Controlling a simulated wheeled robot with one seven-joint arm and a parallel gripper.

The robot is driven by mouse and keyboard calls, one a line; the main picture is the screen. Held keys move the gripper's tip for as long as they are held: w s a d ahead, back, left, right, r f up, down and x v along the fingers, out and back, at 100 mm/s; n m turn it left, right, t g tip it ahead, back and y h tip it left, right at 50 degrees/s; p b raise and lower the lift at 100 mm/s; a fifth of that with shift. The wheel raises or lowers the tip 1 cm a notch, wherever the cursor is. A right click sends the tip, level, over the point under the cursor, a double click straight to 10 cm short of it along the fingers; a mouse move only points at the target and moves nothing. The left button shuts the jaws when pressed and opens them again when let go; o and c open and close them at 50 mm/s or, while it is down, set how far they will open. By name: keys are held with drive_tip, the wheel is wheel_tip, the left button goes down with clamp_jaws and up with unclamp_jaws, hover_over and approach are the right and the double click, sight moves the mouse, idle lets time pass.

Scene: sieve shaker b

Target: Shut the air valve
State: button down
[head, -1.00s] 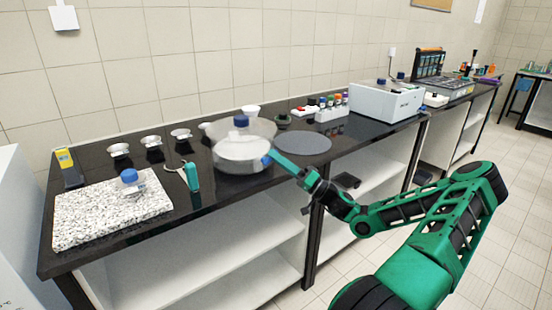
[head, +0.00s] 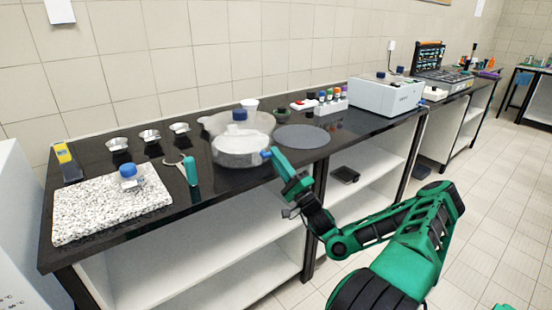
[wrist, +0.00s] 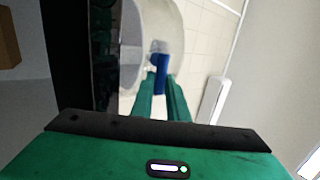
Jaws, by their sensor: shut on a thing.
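A clear, round glass vessel (head: 243,158) with a domed lid and a blue top knob (head: 239,115) stands near the bench's front edge. The air valve (head: 266,154) is a small blue handle on its right side. In the wrist view the blue valve handle (wrist: 161,76) sits between the tips of my green fingers, joined to a clear glass neck. My gripper (head: 275,153) reaches it from the front right and is shut on it; the gripper also shows in the wrist view (wrist: 161,96). The fingers partly hide the handle's near end.
A grey round disc (head: 302,136) lies right of the vessel. A teal-handled tool (head: 190,170) and a speckled slab (head: 108,208) with a blue-capped jar (head: 130,178) are on the left. Small metal dishes (head: 149,137) stand behind. The floor before the bench is clear.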

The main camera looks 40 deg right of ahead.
drive_tip(key=shift+f, duration=0.2)
drive_tip(key=c, duration=1.7)
unclamp_jaws()
drive_tip(key=shift+w+d, duration=0.1)
drive_tip(key=v, duration=1)
drive_tip(key=shift+s+f, duration=0.2)
drive_tip(key=shift+s, duration=0.15)
